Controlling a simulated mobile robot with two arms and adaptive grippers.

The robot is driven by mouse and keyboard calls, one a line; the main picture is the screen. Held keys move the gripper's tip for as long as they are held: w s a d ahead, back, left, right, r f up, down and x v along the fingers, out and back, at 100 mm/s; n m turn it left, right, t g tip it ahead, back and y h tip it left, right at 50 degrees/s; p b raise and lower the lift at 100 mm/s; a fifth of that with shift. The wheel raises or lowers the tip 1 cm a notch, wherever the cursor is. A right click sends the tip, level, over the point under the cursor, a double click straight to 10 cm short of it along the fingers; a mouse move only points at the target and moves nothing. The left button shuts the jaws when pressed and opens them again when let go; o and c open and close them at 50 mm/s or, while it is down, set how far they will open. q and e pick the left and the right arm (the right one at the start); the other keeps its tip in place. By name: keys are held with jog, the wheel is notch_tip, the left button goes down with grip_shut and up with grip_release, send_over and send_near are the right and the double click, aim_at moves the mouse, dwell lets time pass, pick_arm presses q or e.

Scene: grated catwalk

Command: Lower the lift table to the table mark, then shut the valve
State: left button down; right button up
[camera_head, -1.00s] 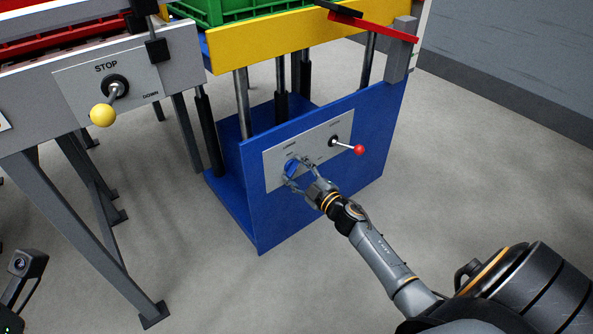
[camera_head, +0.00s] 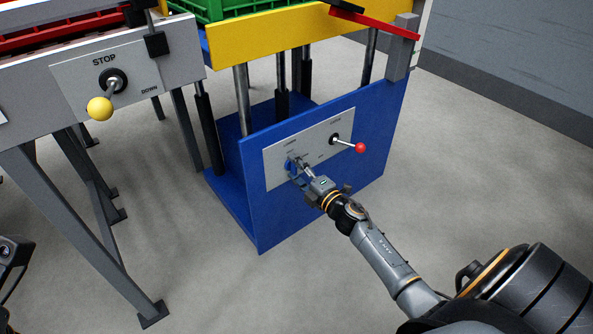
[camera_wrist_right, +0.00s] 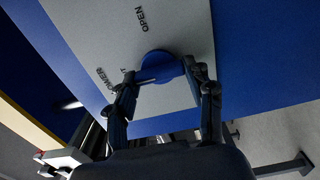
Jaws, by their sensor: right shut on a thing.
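The lift table has a yellow top frame (camera_head: 285,36) on metal posts over a blue base (camera_head: 255,205). A grey panel (camera_head: 325,143) on the base carries a blue valve knob (camera_head: 290,168) and a red-tipped lever (camera_head: 360,148). My right gripper (camera_head: 299,170) is at the knob. In the right wrist view, the knob (camera_wrist_right: 163,63) sits between its fingers (camera_wrist_right: 163,78), shut on it; the word OPEN shows beside it. A red bar (camera_head: 375,25) at the table's right corner lies beside a black piece (camera_head: 346,7); I cannot tell which is the table mark. My left gripper's fingers are not seen.
A grey frame with a STOP panel (camera_head: 75,85) and yellow-knobbed lever (camera_head: 100,108) stands at left, its legs (camera_head: 85,240) reaching the floor. A green crate (camera_head: 225,8) is on the lift table. Floor (camera_head: 230,290) in front is clear; a wall (camera_head: 520,60) runs behind.

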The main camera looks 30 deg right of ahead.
dwell(0.5)
jog(key=o, duration=1.2)
jog(key=shift+c, duration=0.2)
jog(key=s, duration=1.2)
jog(key=shift+d, duration=0.4)
